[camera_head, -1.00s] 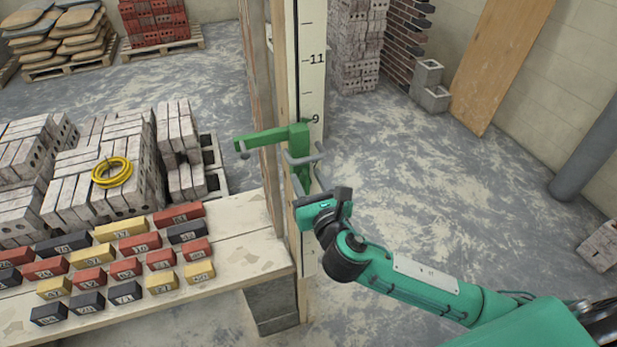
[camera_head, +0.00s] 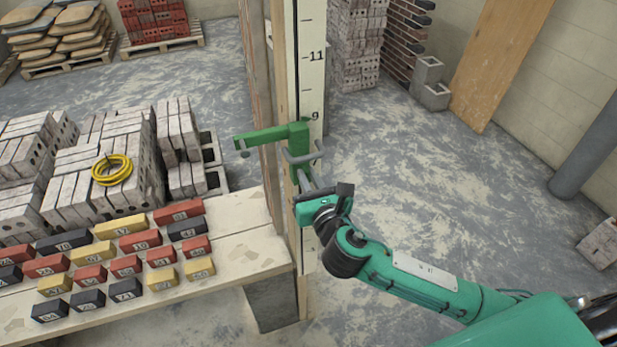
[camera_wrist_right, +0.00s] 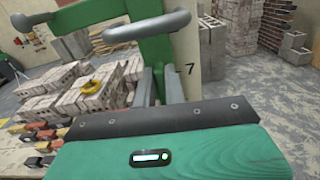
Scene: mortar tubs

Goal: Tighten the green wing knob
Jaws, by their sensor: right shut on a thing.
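A green clamp bracket (camera_head: 272,137) is mounted on the upright post with a number scale, its arm reaching left. A grey bent bar (camera_head: 300,156) crosses its front; it shows large in the right wrist view (camera_wrist_right: 147,24). My right gripper (camera_head: 306,183) is at the lower part of the bracket, pointing up at it. In the right wrist view its two grey fingers (camera_wrist_right: 160,84) are on either side of a green piece below the bar, which I take for the green wing knob (camera_wrist_right: 157,72). The fingers hide much of it. My left gripper is not in view.
The scale post (camera_head: 312,65) stands at the end of a wooden bench (camera_head: 240,250) with several numbered coloured blocks. Stacked grey bricks with a yellow hose coil (camera_head: 112,170) stand behind the bench. The floor right of the post is open.

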